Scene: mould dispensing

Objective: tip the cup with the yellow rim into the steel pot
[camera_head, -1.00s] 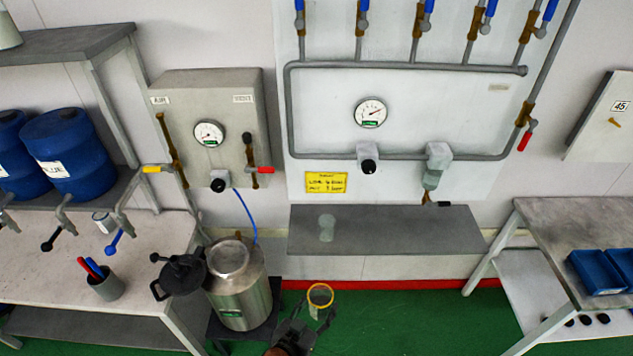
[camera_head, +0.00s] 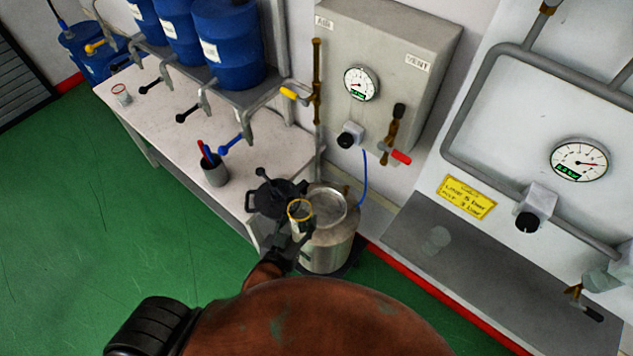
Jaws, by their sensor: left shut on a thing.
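The cup with the yellow rim (camera_head: 299,211) is in my left gripper (camera_head: 300,232), which is shut on it. The cup looks close to upright, its rim facing up towards the camera. The steel pot (camera_head: 326,247) stands on the floor beside the table end, with its round mouth (camera_head: 327,207) open. The cup overlaps the left edge of the pot's mouth in the picture; its height above the pot is hard to tell. The black lid (camera_head: 272,199) sits at the pot's left. My right gripper is not in view.
A white table (camera_head: 175,140) holds a grey pen cup (camera_head: 215,170) and a red-rimmed cup (camera_head: 121,93). Blue drums (camera_head: 228,45) with taps stand on a shelf above. A blue hose (camera_head: 364,178) runs down behind the pot. Green floor (camera_head: 90,230) is clear at left.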

